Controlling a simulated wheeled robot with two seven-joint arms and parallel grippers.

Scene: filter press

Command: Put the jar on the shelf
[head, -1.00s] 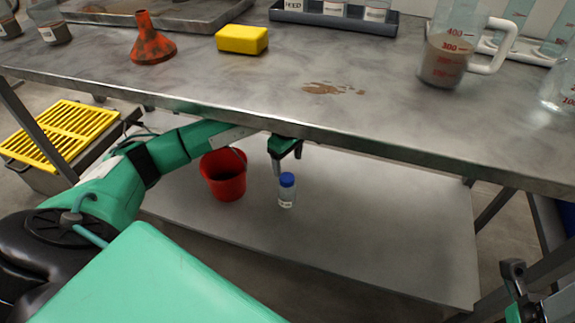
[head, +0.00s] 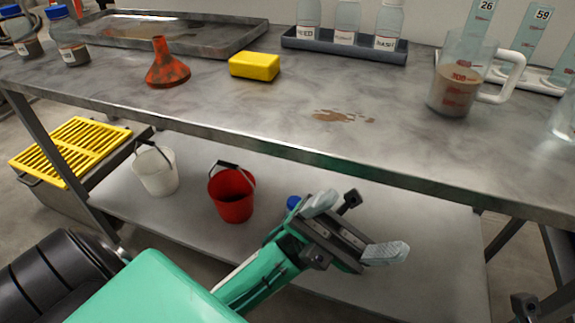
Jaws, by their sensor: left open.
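A small clear jar with a blue cap stands on the lower grey shelf (head: 420,235) under the bench. Only its blue cap (head: 293,202) shows clearly now, because my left gripper hides its body. My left gripper (head: 352,228) is open and empty, in front of the shelf with its fingers spread, just right of the jar's cap in the picture. A dark piece of my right gripper (head: 526,306) shows at the bottom right edge; its fingers cannot be made out. Two more blue-capped jars (head: 68,40) with brown contents stand at the bench's back left.
A red bucket (head: 232,195) and a white bucket (head: 156,170) stand on the lower shelf left of the jar. The bench top (head: 250,110) above holds an orange funnel, yellow sponge (head: 254,66), bottle rack and measuring jug (head: 458,80). The shelf's right part is clear.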

